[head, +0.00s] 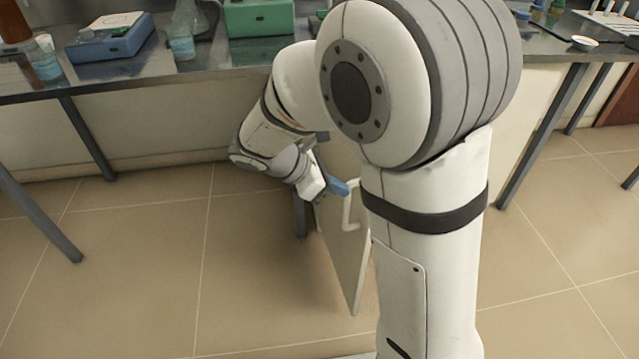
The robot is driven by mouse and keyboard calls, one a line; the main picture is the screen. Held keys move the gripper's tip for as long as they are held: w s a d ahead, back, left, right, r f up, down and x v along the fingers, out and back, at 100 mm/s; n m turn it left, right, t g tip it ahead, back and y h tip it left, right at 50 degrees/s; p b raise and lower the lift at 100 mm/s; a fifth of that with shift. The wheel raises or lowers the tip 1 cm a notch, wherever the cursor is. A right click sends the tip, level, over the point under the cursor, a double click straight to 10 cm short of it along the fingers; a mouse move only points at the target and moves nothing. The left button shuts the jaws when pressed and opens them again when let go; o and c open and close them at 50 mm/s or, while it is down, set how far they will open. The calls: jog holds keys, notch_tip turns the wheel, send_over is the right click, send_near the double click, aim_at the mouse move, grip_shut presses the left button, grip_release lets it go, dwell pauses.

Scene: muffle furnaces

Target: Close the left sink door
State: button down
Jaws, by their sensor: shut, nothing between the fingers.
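A light-coloured cabinet door (345,255) stands open below the bench, seen nearly edge-on and swung out toward me. It has a white bar handle (350,205) on its face. My gripper (340,188), with blue fingers, is shut and empty. Its fingertips are close beside the upper part of the handle; I cannot tell whether they touch it. My arm hides the door's right side and much of the cabinet behind it. The sink itself is not visible.
A dark bench (140,82) runs across the back on grey legs (85,138). A blue device (110,40), a green box (258,17) and glassware (182,38) stand on it. The tiled floor (150,270) left of the door is clear.

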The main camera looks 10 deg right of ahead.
jog(key=d, duration=0.3)
jog(key=d+b, duration=0.1)
jog(key=shift+w+d+f, duration=0.2)
jog(key=shift+w, duration=0.05)
jog(key=shift+d, duration=0.1)
